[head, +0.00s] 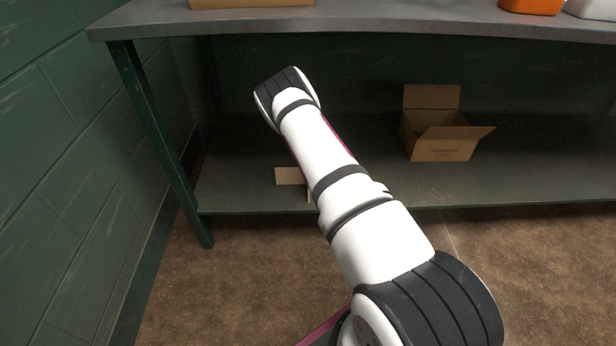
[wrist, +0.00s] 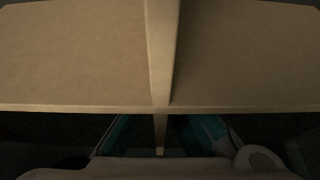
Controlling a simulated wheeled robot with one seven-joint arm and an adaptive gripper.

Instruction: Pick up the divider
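The divider is made of tan, crossing panels. In the head view, a small part of the divider (head: 290,176) shows on the lower shelf, left of my arm, which hides the rest. In the wrist view, the divider (wrist: 70,55) fills the upper half, very close. One thin panel runs down the middle and continues below the wide panel's edge. My gripper (wrist: 152,124) has teal fingers on either side of this thin panel. Gaps show beside it, but the fingertips are hidden by the wide panel, so I cannot tell whether they touch it. The gripper is hidden in the head view.
An open cardboard box (head: 438,140) stands on the lower shelf (head: 235,198) to the right. The grey tabletop (head: 370,24) lies above, with an orange container (head: 530,5) at its right. A table leg (head: 160,145) and green wall (head: 50,150) are at the left.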

